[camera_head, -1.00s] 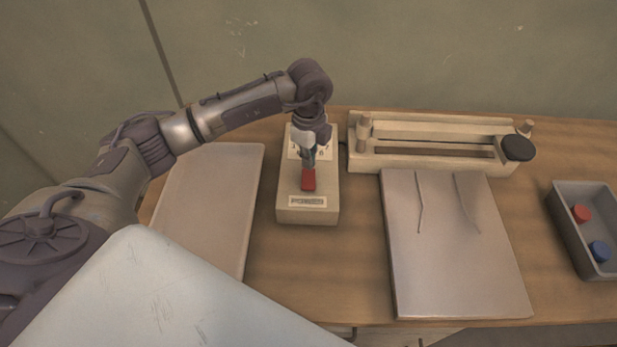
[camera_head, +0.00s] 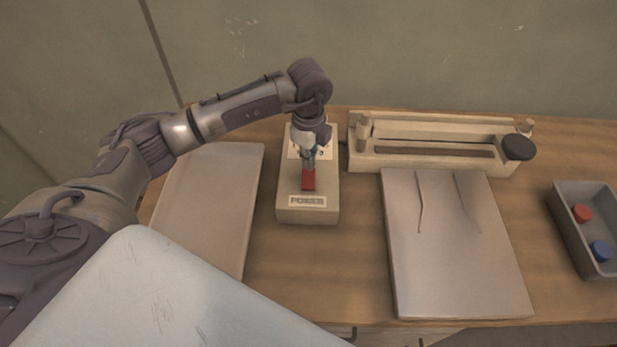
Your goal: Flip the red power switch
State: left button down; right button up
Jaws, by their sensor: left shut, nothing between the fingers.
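The red power switch (camera_head: 309,181) sits on a beige box (camera_head: 307,214) with a label reading "POWER" on its front. The box stands on the wooden table, left of the picture's middle. My left gripper (camera_head: 309,163) points down over the box, shut and empty, with its fingertips at the far end of the red switch. I cannot tell whether the fingertips touch it. The gripper and wrist hide part of the box's rear face. My right gripper is not in view.
A beige flat board (camera_head: 212,200) lies left of the box. A grey bin (camera_head: 571,236) holds red and blue caps.

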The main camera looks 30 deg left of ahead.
aim_at(308, 174)
pick_arm(q)
jog(key=shift+f+b, duration=0.6)
jog(key=shift+f, duration=0.3)
jog(key=shift+f+b, duration=0.5)
jog(key=shift+f, duration=0.25)
dwell(0.4)
jog(key=shift+s+r, duration=0.1)
jog(key=shift+r, duration=0.05)
jog(key=shift+r+p, duration=0.85)
jog(key=shift+r, duration=0.05)
jog(key=shift+r+p, duration=1.7)
jog(key=shift+r, duration=0.85)
